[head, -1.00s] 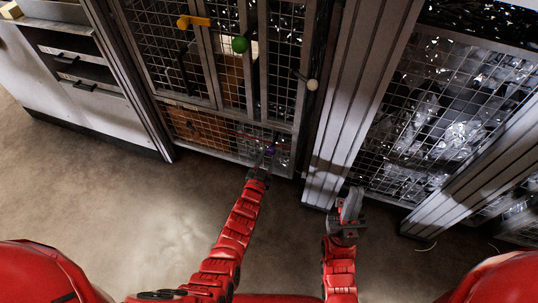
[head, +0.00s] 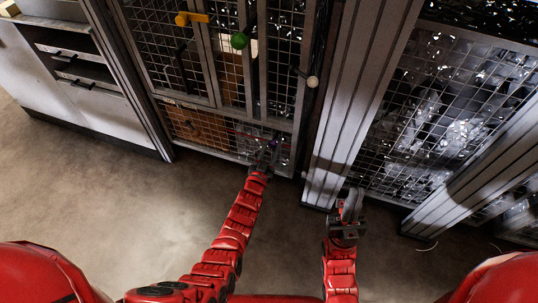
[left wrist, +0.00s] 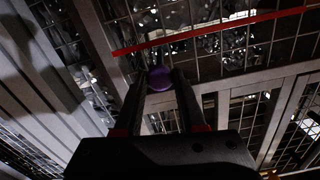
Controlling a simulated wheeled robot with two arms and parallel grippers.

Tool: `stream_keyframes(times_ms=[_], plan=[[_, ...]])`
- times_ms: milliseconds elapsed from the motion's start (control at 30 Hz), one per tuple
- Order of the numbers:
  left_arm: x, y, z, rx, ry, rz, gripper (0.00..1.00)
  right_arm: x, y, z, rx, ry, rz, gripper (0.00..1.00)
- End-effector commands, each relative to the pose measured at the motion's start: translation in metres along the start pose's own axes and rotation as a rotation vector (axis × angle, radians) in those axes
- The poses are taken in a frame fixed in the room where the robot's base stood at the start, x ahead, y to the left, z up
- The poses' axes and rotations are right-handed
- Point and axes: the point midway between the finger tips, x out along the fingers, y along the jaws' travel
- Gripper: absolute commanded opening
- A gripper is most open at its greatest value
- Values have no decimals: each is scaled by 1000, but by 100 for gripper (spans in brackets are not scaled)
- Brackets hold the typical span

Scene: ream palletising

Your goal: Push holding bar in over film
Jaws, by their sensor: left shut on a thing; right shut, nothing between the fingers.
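A round purple knob (left wrist: 160,78) sits between the fingertips of my left gripper (left wrist: 160,86) in the left wrist view. I cannot make out the bar behind it. In the head view my left gripper (head: 271,150) is shut on the knob, low in front of the mesh cabinet front (head: 210,148). A thin red strip (left wrist: 210,32) runs across the mesh beyond the knob. I cannot tell if it belongs to the bar. No film can be told apart with certainty. My right gripper (head: 350,205) is shut and empty, in front of the grey post.
A yellow handle (head: 192,19), a green knob (head: 240,41) and a white knob (head: 312,82) stick out from the cabinet higher up. A ribbed grey post (head: 350,100) stands to the right, then another mesh panel (head: 440,110). The floor (head: 110,200) at left is clear.

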Motion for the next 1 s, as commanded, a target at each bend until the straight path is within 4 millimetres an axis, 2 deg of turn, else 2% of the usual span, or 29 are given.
stream_keyframes(times_ms=[67,300,333,467,500,833,1000], plan=[[8,0,0,0,5,0,0,-6,0,1,-1,2,-2,0],[8,0,-1,0,3,0,0,-3,0,0,-1,2,-2,0],[8,0,-1,0,2,0,43,-3,0,0,-1,2,-2,0],[8,0,-1,0,1,0,66,-3,0,0,-1,2,-2,0],[8,0,-1,0,1,0,70,-4,0,0,-1,2,-2,0],[5,0,0,0,-1,0,70,-2,0,0,-1,2,-1,0],[-14,0,-2,-1,-2,1,70,8,0,-1,1,-2,5,0]])
